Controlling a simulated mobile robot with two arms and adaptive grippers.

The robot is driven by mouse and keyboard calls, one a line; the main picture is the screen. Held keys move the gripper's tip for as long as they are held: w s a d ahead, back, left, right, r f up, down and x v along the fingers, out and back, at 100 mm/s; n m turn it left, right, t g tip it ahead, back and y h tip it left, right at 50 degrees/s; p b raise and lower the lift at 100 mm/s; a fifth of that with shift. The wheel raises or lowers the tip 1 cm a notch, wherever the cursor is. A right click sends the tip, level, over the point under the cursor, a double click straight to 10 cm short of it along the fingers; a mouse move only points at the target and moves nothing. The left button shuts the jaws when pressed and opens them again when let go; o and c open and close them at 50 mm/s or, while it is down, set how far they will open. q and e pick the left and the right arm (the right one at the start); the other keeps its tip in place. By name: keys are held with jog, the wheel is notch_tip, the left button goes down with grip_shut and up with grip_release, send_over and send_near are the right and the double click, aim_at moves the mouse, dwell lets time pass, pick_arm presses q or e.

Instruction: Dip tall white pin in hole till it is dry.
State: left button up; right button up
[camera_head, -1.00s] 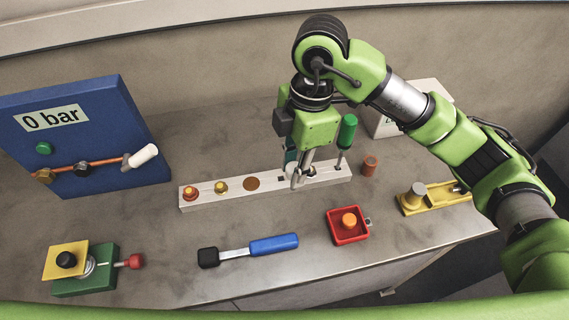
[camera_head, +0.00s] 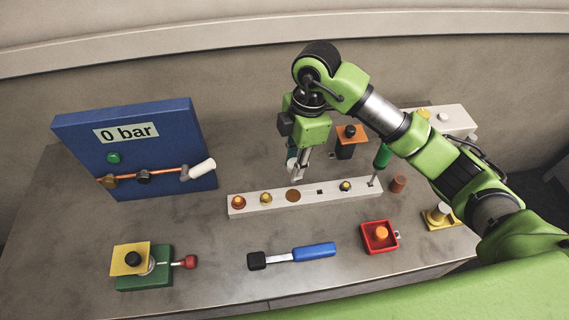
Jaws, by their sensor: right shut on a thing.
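My right gripper (camera_head: 295,176) points down, just behind the long white block (camera_head: 330,198). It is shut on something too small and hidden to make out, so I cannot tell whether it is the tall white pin. The block has a red-and-yellow knob (camera_head: 238,202), a yellow knob (camera_head: 265,198), a brown disc (camera_head: 293,195), a dark square hole (camera_head: 320,191) and a dark-and-yellow piece (camera_head: 345,186). A green-handled tool (camera_head: 382,156) stands upright at its right end. No tall white pin shows clearly. My left gripper is out of view.
A blue panel (camera_head: 190,125) reading 0 bar, with a white handle (camera_head: 203,168), stands at left. A green-and-yellow fixture (camera_head: 153,270), blue-handled tool (camera_head: 314,251) and red tray (camera_head: 368,249) lie in front. A white box (camera_head: 460,122) and orange-and-black box (camera_head: 350,152) stand behind.

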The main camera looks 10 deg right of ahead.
jog(key=shift+w+d+f, duration=0.1)
jog(key=shift+w, duration=0.2)
jog(key=shift+w+f, duration=0.15)
jog(key=shift+f, duration=0.05)
jog(key=shift+d+f, duration=0.1)
jog(key=shift+f, duration=0.45)
jog(key=shift+f+b, duration=0.7)
jog(key=shift+b, duration=0.05)
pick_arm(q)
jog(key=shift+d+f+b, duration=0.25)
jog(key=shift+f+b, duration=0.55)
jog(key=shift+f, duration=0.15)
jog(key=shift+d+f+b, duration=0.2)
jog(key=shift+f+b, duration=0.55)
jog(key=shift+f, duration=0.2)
pick_arm(e)
jog(key=shift+f, duration=2.45)
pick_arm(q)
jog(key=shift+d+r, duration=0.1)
